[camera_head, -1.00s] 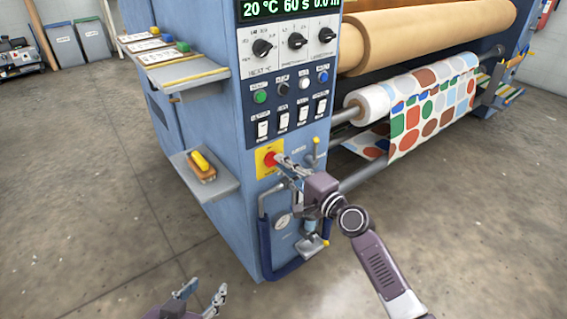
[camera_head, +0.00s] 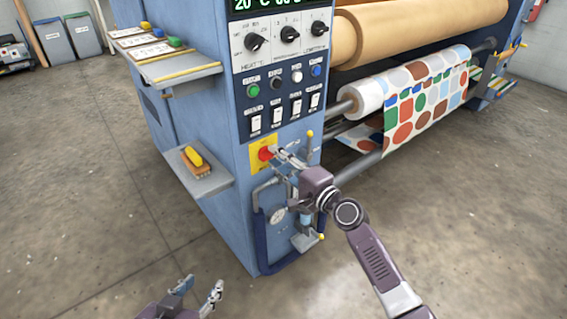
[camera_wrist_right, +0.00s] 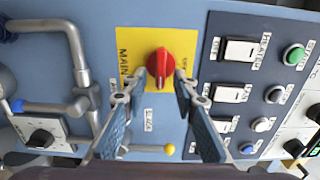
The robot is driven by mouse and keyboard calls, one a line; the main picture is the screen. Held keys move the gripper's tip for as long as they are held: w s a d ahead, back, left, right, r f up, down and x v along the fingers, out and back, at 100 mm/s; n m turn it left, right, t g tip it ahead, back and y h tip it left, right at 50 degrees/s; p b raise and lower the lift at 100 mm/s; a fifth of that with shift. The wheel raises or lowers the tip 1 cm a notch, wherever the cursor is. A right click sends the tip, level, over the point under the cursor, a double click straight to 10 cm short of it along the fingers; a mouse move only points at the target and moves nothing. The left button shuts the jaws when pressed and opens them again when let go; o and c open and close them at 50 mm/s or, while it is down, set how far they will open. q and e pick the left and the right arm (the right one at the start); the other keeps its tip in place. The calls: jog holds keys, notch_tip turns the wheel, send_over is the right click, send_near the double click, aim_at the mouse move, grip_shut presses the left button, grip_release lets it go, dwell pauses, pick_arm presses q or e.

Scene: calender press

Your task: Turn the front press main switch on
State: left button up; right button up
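The main switch (camera_wrist_right: 160,68) is a red rotary knob on a yellow plate (camera_wrist_right: 184,42) lettered MAIN and OFF in the right wrist view. In the head view the red knob (camera_head: 265,154) is on the lower front of the blue press (camera_head: 215,125). My right gripper (camera_wrist_right: 160,90) has its fingers spread on either side of the knob's near end. Whether they touch it cannot be told. My left gripper (camera_head: 203,290) is open and empty, low in the head view, away from the press.
White rocker switches (camera_head: 276,115) and dials (camera_head: 290,34) sit above the main switch. A shelf (camera_head: 214,186) with a yellow-handled brush (camera_head: 194,160) juts out at left. Floor is clear in front.

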jog(key=v, duration=1.2)
